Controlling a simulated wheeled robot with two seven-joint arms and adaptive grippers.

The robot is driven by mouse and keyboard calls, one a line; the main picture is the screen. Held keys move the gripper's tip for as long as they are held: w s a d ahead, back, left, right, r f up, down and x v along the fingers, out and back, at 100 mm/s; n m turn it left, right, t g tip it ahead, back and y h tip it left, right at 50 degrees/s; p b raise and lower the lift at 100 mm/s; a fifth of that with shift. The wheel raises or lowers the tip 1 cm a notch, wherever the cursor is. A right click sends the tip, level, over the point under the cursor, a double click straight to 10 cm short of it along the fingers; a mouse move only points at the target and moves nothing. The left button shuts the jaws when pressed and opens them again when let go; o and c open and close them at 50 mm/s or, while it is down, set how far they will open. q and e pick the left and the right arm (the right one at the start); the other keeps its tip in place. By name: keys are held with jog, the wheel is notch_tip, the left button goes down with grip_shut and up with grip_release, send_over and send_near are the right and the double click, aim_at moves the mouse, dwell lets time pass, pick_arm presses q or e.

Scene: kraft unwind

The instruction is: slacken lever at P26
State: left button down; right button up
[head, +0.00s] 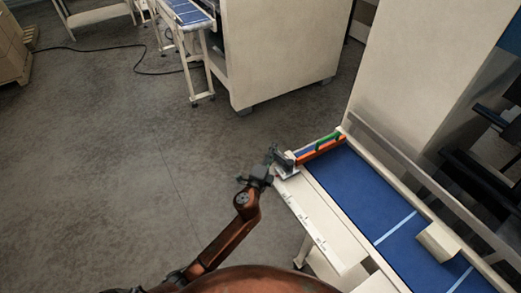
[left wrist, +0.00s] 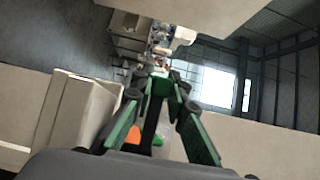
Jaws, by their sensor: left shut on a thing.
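My left gripper (head: 276,158) is at the near corner of the conveyor's far end, by a small grey bracket-like part (head: 287,170) on the side rail. In the left wrist view its green-padded fingers (left wrist: 158,82) come together around a narrow dark piece, which I take to be the lever (left wrist: 152,120). The fingers hide most of it, so its angle cannot be told. Small markings (head: 304,222) run along the light side rail, too small to read. My right gripper is not in view.
The blue conveyor belt (head: 355,190) has orange (head: 322,148) and green (head: 328,138) bars across its far end. A beige block (head: 438,242) sits by its right side. A large cream cabinet (head: 280,50) stands behind.

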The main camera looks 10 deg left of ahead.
pick_arm(q)
jog(key=shift+f, duration=0.1)
jog(key=shift+s, duration=0.1)
jog(key=c, duration=2.2)
grip_release()
jog(key=o, duration=0.3)
jog(key=s, duration=0.4)
jog(key=s+a, duration=0.1)
jog(key=s, duration=0.6)
jog(key=shift+s+a, duration=0.4)
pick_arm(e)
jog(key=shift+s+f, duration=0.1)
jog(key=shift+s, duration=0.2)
pick_arm(q)
jog(key=shift+c, duration=0.4)
